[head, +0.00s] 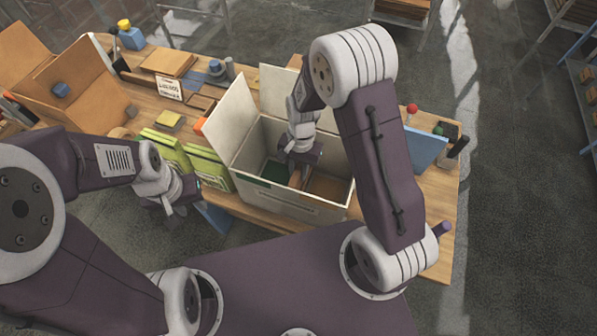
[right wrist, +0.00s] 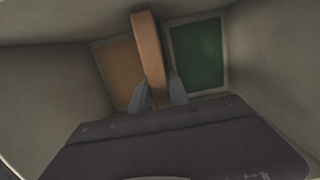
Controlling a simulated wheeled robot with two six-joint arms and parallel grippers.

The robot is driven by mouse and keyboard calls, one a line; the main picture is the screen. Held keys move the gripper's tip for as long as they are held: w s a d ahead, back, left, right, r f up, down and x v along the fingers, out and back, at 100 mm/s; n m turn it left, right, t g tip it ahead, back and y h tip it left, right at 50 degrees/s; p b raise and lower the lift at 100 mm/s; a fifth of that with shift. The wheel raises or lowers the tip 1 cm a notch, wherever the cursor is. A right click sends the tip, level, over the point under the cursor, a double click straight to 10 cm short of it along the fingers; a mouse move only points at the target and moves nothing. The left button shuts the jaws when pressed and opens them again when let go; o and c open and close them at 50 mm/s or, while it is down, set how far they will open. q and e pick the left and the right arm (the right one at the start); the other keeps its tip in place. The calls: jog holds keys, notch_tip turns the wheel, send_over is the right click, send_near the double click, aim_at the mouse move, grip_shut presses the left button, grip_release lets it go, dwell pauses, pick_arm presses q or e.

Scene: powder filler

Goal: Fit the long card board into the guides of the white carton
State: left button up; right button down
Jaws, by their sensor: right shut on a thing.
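The white carton (head: 262,203) stands open on the table with its flaps up. My right gripper (head: 299,165) reaches down inside it, and in the right wrist view the gripper (right wrist: 158,92) is shut on the long card board (right wrist: 149,52). The brown board also shows in the head view (head: 295,178), partly hidden by the gripper. It stands on edge between a brown floor panel (right wrist: 118,65) and a green one (right wrist: 198,55). I cannot tell whether it sits in the guides. My left gripper (head: 172,203) is outside the carton, at the table's front left; its fingers are unclear.
Lime-green boxes (head: 208,168) stand just left of the carton. An open brown carton (head: 75,85) is at the far left. A blue panel (head: 426,148), a red ball (head: 412,108) and dark holders are on the right.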

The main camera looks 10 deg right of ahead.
jog(key=shift+f, duration=0.35)
jog(key=c, duration=1.3)
grip_release()
jog(key=shift+o, duration=0.2)
jog(key=shift+r, duration=0.1)
